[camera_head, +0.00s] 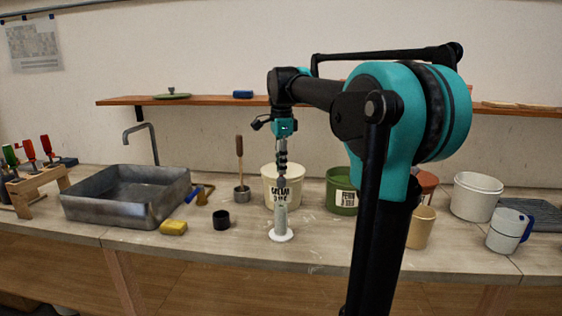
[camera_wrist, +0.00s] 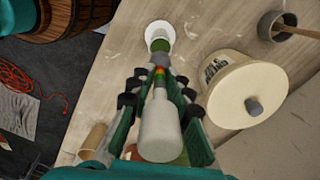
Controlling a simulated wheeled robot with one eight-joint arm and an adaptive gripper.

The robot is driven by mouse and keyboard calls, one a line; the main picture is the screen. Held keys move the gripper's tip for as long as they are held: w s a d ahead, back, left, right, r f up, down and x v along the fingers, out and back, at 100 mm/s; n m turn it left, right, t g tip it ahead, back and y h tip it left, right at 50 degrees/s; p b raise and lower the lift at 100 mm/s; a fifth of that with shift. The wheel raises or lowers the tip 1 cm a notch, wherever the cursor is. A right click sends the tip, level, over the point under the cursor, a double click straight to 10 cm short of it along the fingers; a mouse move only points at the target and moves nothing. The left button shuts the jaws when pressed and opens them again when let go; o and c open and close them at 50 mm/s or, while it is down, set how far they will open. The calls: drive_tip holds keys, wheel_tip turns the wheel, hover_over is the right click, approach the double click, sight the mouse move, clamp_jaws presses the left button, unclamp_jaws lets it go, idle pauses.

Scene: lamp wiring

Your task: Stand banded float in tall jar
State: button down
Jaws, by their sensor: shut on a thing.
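The tall jar (camera_head: 281,223) is a slim, clear-looking cylinder on a round white base on the bench. In the wrist view its white base (camera_wrist: 155,27) shows at the top, beyond the fingers. My gripper (camera_head: 281,179) points down over the jar. In the wrist view my gripper (camera_wrist: 158,96) is shut on the banded float (camera_wrist: 160,132), which has a pale, thick body and a narrower part with red, yellow and green bands. The float's far end lines up with the jar; I cannot tell whether it is inside the mouth.
A cream bucket (camera_head: 270,184) stands close behind the jar, with a green bucket (camera_head: 341,190) to its right. A black cup (camera_head: 221,220) and a yellow sponge (camera_head: 173,228) lie left. The bench front around the jar is clear.

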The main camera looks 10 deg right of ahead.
wheel_tip(320, 180, down, 12)
drive_tip(key=shift+s+f, duration=0.25)
drive_tip(key=shift+s, duration=0.05)
idle(1.1)
drive_tip(key=c, duration=1.9)
unclamp_jaws()
drive_tip(key=o, duration=0.5)
drive_tip(key=shift+w+f, duration=0.25)
drive_tip(key=shift+w, duration=0.1)
drive_tip(key=shift+o, duration=0.4)
drive_tip(key=shift+r, duration=0.1)
